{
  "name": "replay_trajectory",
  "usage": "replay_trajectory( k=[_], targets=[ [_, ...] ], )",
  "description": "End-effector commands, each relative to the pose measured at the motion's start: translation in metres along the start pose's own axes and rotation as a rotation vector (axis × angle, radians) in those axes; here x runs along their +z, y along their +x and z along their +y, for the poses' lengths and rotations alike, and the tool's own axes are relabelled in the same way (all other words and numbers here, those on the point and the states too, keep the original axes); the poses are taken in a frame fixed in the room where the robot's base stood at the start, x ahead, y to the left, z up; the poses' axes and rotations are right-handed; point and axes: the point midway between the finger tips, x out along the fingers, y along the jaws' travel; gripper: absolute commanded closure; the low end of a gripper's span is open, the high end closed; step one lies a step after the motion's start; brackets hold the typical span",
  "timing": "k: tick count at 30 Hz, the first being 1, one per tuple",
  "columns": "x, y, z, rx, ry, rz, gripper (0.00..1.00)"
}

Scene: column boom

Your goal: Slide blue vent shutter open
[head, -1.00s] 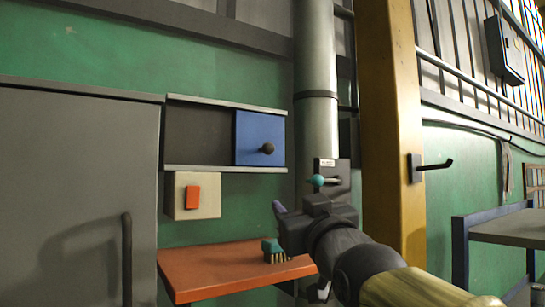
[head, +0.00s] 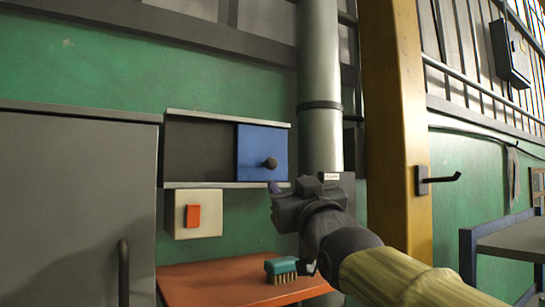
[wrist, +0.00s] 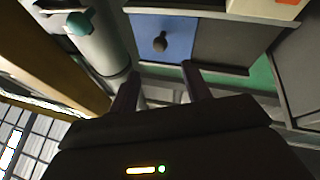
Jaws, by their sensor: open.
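The blue vent shutter (head: 255,150) sits at the right end of its rail frame, with the dark vent opening (head: 198,149) uncovered to its left. A dark round knob (head: 270,163) stands out from the shutter's right part. My gripper (head: 280,188) is just below the shutter's lower right corner, apart from the knob. In the wrist view my gripper's two fingers (wrist: 160,85) are spread and empty. The blue shutter (wrist: 165,38) and its knob (wrist: 160,42) show beyond the fingertips in that view.
Below the vent are a box with an orange switch (head: 193,215) and an orange shelf (head: 215,285) holding a teal brush (head: 281,270). A grey pipe (head: 320,80) and a yellow column (head: 395,120) stand to the right. A grey cabinet (head: 70,200) is at left.

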Motion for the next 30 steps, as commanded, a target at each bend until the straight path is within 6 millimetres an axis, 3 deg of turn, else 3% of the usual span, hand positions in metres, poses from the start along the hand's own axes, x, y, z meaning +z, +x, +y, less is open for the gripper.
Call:
replay_trajectory(
  k=[3, 18, 24, 30],
  targets=[
    [-0.004, 0.023, 0.000, -0.001, 0.000, -0.001, 0.52],
    [-0.004, 0.097, -0.003, -0.006, 0.000, -0.001, 0.52],
    [-0.003, 0.117, -0.002, -0.003, 0.001, 0.000, 0.52],
    [0.000, 0.121, -0.001, -0.002, 0.001, 0.000, 0.52]
  ],
)
